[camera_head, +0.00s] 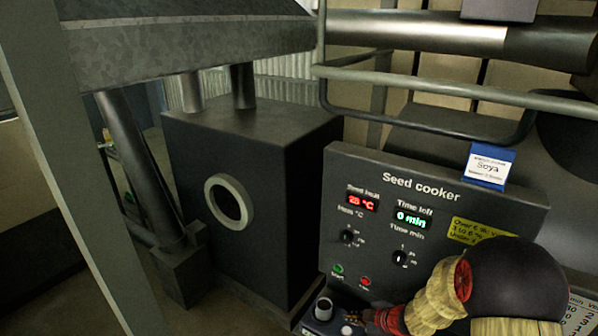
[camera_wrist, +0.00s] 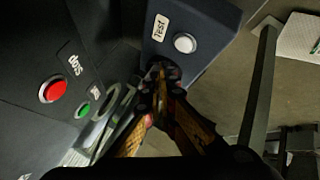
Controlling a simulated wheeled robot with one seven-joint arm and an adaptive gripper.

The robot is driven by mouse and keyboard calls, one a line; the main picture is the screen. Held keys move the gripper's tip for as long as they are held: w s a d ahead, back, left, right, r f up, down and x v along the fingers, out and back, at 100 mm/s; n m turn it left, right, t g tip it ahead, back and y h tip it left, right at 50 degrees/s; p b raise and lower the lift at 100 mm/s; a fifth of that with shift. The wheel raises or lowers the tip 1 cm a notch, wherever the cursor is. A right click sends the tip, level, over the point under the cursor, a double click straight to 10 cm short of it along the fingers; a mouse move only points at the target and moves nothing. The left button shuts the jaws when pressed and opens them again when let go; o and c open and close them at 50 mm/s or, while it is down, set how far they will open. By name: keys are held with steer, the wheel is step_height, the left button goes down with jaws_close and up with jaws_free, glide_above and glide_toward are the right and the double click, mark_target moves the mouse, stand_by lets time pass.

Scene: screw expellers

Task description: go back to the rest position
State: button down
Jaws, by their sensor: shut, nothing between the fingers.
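My gripper (camera_wrist: 160,88) shows in the wrist view with its fingertips together and nothing between them. Its tips are in front of a dark box (camera_wrist: 198,20) with a white button and a label that seems to read "Test". I cannot tell whether the tips touch the box. In the head view my arm comes in at the bottom right, and the gripper end is near the small box with a light knob (camera_head: 323,309) at the bottom edge.
The "Seed cooker" panel (camera_head: 432,180) stands right of centre with displays, knobs and buttons. A dark box with a round ring (camera_head: 230,203) stands left of it. The wrist view shows a red stop button (camera_wrist: 54,89) and a green button (camera_wrist: 83,110). Rails and pipes cross above.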

steer(key=s+d+f+m+g+h, duration=0.1)
steer(key=s+d+f+m+h, duration=0.25)
steer(key=d, duration=0.35)
steer(key=s+d+r+m+g+h, duration=0.3)
steer(key=s+d+r+m+h, duration=0.1)
steer(key=s+d+r+m, duration=0.35)
steer(key=s+a+r+m+t+y+b, duration=0.1)
steer(key=s+a+r+m+b, duration=0.1)
steer(key=s+a+r, duration=0.5)
steer(key=s+a+r+m+t+y+b, duration=0.1)
steer(key=s+a+r+m+y+b, duration=0.1)
steer(key=s+a+r, duration=0.6)
steer(key=s+r+b, duration=0.1)
steer(key=s+r, duration=0.2)
steer(key=r, duration=0.3)
steer(key=shift+a+r+m+b, duration=0.3)
steer(key=shift+s+d, duration=0.1)
